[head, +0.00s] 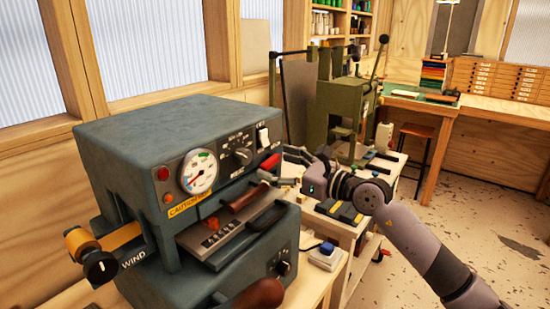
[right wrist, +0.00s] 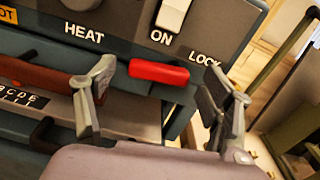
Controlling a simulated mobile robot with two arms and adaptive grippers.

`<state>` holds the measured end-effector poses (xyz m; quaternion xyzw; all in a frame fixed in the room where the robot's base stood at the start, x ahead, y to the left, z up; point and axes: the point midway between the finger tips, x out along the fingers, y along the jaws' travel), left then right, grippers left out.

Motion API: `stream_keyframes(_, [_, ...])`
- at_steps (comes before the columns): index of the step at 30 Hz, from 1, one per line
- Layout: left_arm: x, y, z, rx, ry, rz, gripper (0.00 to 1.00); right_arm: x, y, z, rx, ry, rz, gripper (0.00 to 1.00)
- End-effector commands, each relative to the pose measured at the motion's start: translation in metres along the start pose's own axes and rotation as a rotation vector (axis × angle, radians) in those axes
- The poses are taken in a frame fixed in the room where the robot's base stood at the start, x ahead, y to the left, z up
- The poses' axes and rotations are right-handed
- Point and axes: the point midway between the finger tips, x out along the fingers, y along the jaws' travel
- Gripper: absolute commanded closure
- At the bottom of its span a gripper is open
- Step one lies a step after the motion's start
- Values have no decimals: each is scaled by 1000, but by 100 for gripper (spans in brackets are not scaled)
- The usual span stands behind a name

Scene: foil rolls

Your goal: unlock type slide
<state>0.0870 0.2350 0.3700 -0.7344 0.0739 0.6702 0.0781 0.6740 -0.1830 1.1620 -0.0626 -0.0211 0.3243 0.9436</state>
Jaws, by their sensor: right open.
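The grey foil machine (head: 150,130) stands at the left. Its red lock lever (head: 269,162) sits low on the front's right side; in the right wrist view the lever (right wrist: 158,73) lies level, left of the LOCK label. The type slide (head: 215,238), a metal plate with a dark lettered strip, rests in the opening below, beside a brown bar (head: 248,198). My right gripper (head: 279,167) is open and empty in front of the lever. In the right wrist view, the lever shows between and beyond the fingers (right wrist: 158,100); contact cannot be told. My left gripper is not in view.
A brown knob (head: 260,293) is at the front bottom. A small blue-topped box (head: 325,256) sits on the bench to the right. A green press (head: 340,110) stands behind my arm.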

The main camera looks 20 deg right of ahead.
Motion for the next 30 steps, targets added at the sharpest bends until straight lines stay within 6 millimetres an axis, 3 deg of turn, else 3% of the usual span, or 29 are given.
stream_keyframes(4, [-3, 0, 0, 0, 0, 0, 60, 10, 1, 1, 0, 0, 1, 25])
stream_keyframes(13, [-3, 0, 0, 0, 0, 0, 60, 12, 0, 0, 0, 0, 1, 25])
stream_keyframes(30, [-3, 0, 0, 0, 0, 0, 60, 12, 0, 0, 0, 0, 0, 63])
